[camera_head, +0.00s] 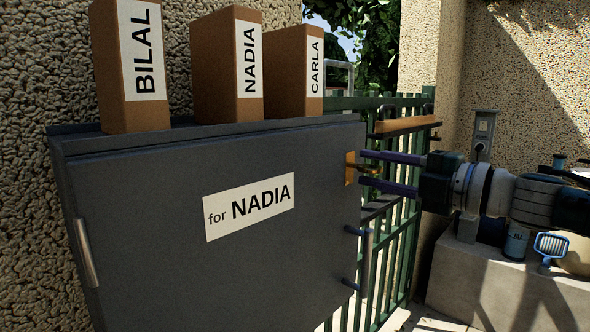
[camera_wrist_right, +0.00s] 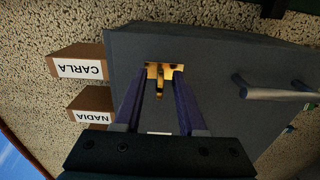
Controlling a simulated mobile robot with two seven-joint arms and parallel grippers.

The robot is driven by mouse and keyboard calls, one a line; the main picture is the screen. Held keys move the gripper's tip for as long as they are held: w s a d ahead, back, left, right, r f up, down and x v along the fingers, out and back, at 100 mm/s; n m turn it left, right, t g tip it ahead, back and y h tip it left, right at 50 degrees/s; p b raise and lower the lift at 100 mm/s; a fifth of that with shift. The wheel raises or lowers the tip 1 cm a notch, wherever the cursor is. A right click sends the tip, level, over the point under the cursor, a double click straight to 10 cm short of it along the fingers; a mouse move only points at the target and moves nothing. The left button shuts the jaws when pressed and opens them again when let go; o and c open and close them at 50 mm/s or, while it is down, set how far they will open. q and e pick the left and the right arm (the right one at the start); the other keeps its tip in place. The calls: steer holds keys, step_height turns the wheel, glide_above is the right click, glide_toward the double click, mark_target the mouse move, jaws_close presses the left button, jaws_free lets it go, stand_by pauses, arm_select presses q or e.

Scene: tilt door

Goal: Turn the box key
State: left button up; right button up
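The dark grey metal box (camera_head: 150,240) has a door with a "for NADIA" label (camera_head: 250,205). A brass lock plate (camera_head: 350,168) with a brass key (camera_head: 369,169) sits at the upper right of its door. My right gripper (camera_head: 364,169) reaches in from the right, with one finger on each side of the key. In the right wrist view, the key (camera_wrist_right: 160,88) lies between the fingertips (camera_wrist_right: 164,76), with gaps visible beside it. The gripper looks open, and contact cannot be told. My left gripper is not in view.
Brown cartons marked BILAL (camera_head: 135,65), NADIA (camera_head: 228,65) and CARLA (camera_head: 293,70) stand on the box. A bar handle (camera_head: 366,262) sticks out below the lock. A green fence (camera_head: 400,240) stands behind, and a stone ledge (camera_head: 480,280) is at right.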

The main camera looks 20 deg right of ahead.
steer(key=v, duration=0.9)
stand_by(0.3)
steer(key=s+a+f+m+g+h+p, duration=0.4)
steer(key=s+a+f+m+h, duration=0.4)
steer(key=m, duration=0.7)
steer(key=s+a+f+m+g+y+p, duration=0.1)
steer(key=s+a+m+g+p, duration=0.15)
steer(key=s+a+g, duration=0.4)
steer(key=s+a+f+m+g+y+p, duration=0.1)
steer(key=s+a+m+g, duration=0.25)
steer(key=s, duration=0.65)
step_height(320, 180, up, 37)
steer(key=t+p, duration=0.1)
steer(key=p, duration=3.6)
steer(key=shift+r+n+h, duration=0.2)
steer(key=shift+n+h, duration=0.1)
